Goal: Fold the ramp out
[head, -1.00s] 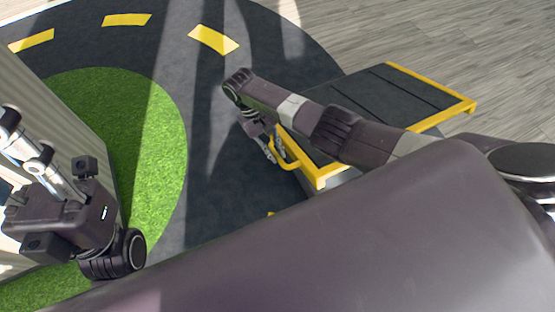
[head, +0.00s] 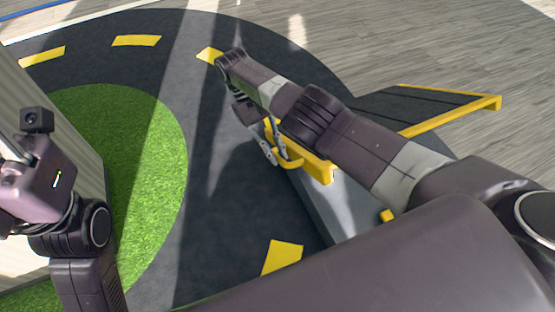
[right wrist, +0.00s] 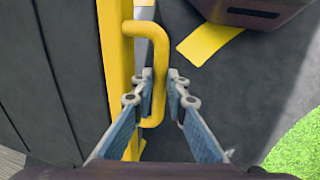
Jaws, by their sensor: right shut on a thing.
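The ramp (head: 440,108) is a dark grooved panel with yellow edges on the right side of the head view. It looks tilted, with its near edge raised. Its yellow loop handle (head: 291,163) is on the near edge. My right gripper (head: 274,150) is shut on this handle. In the right wrist view the handle (right wrist: 158,50) passes between the two fingers (right wrist: 160,78), beside the dark panel (right wrist: 70,70). My right arm hides the middle of the ramp. My left gripper (head: 30,170) is at the left edge, away from the ramp, with its fingers mostly out of view.
A grey block (head: 345,215) shows below the ramp's near edge. Dark road mat (head: 215,200) with yellow dashes (head: 283,257) and a green patch (head: 150,150) lie left of the ramp. A pale ribbed panel (head: 70,120) stands at the left. Wooden floor (head: 400,45) is clear behind.

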